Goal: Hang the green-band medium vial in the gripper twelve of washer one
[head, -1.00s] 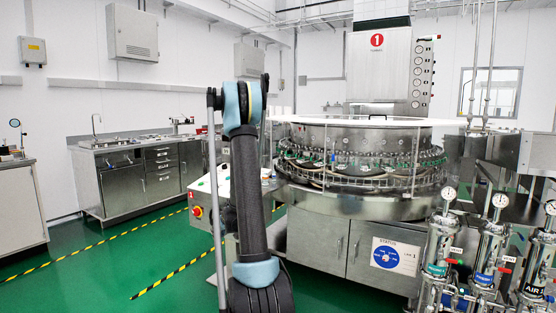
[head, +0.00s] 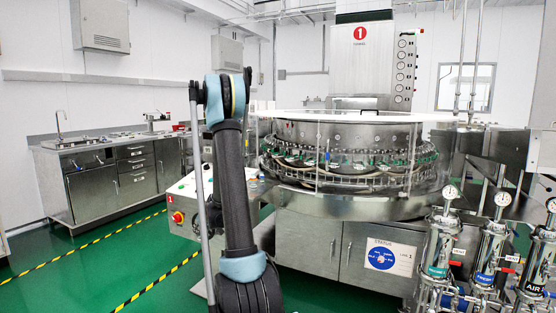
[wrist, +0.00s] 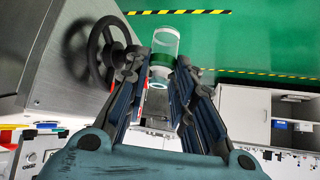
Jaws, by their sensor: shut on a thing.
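The vial (wrist: 165,45) is clear glass with a green band, and shows in the wrist view between the fingertips of my gripper (wrist: 160,75). My gripper is shut on it, with its body reaching out past the fingertips. Washer one (head: 345,215) is the large round steel machine in the head view, marked with a red number 1 sign (head: 360,32). A ring of small grippers (head: 350,160) runs around its drum behind clear panels. Their numbers are too small to read. My gripper is out of the head view, where only my arm shows.
A control box with a red knob (head: 178,217) stands left of the washer. Filter housings with gauges (head: 485,250) stand at the front right. A sink counter (head: 110,175) is at the left wall. A black handwheel (wrist: 100,50) is close left of my gripper in the wrist view. Green floor is clear at left.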

